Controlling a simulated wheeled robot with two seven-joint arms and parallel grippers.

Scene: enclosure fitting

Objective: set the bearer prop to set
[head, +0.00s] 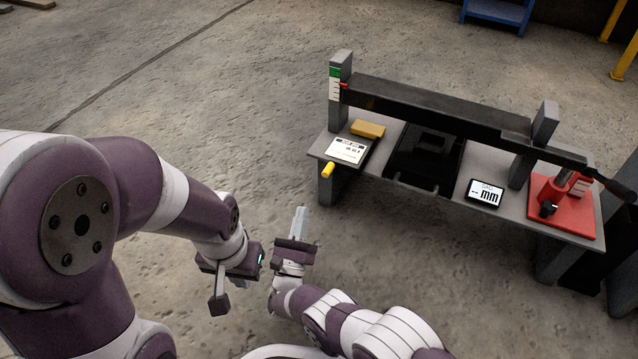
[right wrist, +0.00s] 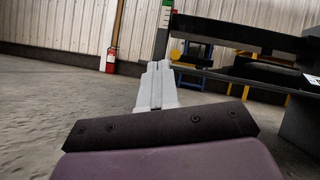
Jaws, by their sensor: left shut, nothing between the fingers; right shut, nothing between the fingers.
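A grey bench (head: 388,177) stands at the right of the head view, with a long dark beam (head: 430,103) above it. A post with a green and white scale (head: 335,82) and a red pointer stands at the beam's left end. A red base with a red post (head: 560,205) and a black knob sits under its right end. I cannot tell which part is the bearer prop. My left gripper (head: 218,305) is shut and empty, left of the bench. My right gripper (head: 300,220) is shut and empty, short of the bench's left end; its fingers (right wrist: 156,85) show in the right wrist view.
On the bench are a yellow block (head: 368,130), a printed card (head: 347,150), a yellow handle (head: 328,170), a black recessed unit (head: 425,160) and a gap display (head: 485,193) reading dashes and mm. A grey post (head: 544,125) stands near the beam's right end. Open concrete floor lies left.

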